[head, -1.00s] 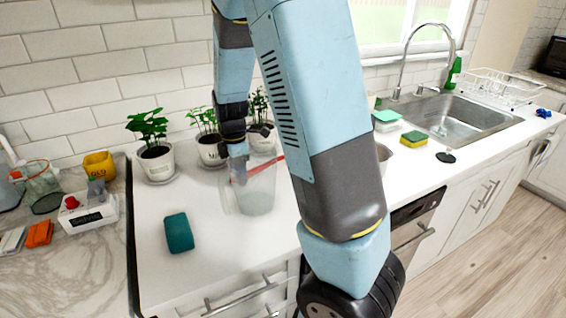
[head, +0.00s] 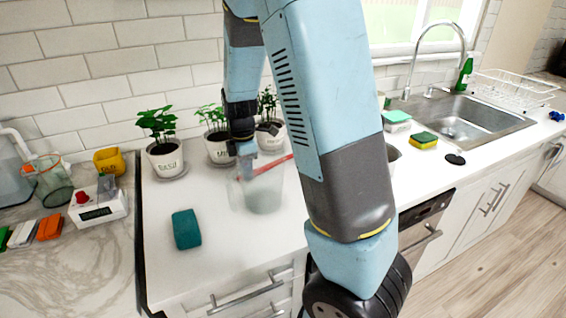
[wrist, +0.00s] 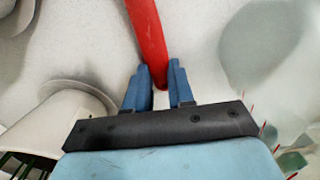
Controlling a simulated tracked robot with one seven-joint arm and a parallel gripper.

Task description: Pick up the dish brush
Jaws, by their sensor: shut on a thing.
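The dish brush shows as a red handle (head: 273,165) leaning across the top of a clear container (head: 264,196) on the white counter. Its head is not clear in either view. My gripper (head: 246,172) is at the left end of the handle, over the container's left rim. In the wrist view, the red handle (wrist: 149,38) runs down from the top edge and its end sits between the two blue fingers of my gripper (wrist: 161,78), which is shut on it.
Several potted plants (head: 166,158) stand behind along the tiled wall. A teal sponge (head: 186,229) lies on the counter, front left of the container. The sink (head: 465,122) is at the right. The counter's front middle is clear.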

